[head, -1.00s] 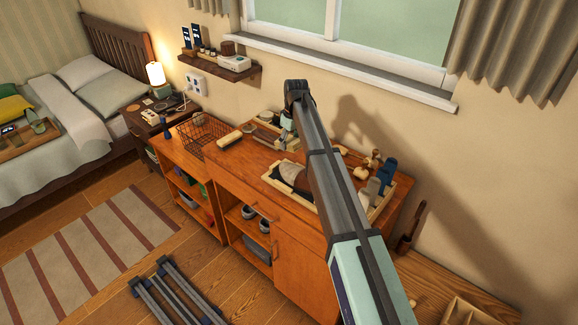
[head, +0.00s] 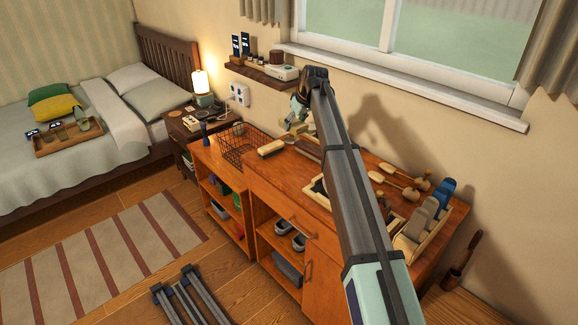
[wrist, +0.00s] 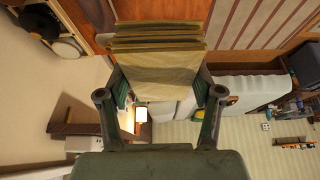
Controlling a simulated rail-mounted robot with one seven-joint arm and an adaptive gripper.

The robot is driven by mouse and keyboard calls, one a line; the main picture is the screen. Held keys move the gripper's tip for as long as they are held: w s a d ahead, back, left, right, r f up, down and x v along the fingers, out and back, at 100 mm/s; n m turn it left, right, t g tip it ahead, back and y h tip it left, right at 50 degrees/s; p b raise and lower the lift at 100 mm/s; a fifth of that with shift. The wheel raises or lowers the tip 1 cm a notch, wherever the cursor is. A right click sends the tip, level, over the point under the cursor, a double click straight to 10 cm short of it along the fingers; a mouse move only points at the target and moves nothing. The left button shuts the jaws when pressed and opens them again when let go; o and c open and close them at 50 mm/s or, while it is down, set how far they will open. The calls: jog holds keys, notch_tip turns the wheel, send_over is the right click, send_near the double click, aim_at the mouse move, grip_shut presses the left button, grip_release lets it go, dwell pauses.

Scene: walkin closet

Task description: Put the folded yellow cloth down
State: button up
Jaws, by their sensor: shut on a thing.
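The folded yellow cloth (wrist: 155,68) shows in the wrist view as a flat stack of several layers, its folded edges toward the top of the picture. My gripper (wrist: 160,88) is shut on it, with one finger at each side.
A wire basket (head: 243,143) and a wooden-backed brush (head: 271,147) stand on the cabinet top. A lamp (head: 201,85) stands on the nightstand. The wall shelf (head: 262,76) is close behind my arm. Clear wood shows near the basket.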

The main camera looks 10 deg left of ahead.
aim_at(291, 167)
notch_tip(291, 167, down, 18)
jog(key=p, duration=0.4)
jog(key=shift+f+p, duration=0.2)
jog(key=shift+p, duration=0.2)
jog(key=shift+f, duration=0.15)
jog(key=o, duration=0.9)
jog(key=shift+o, duration=0.2)
jog(key=shift+r, duration=0.25)
jog(key=b+v, duration=0.3)
jog(key=v, duration=0.9)
jog(key=shift+a+f, duration=0.1)
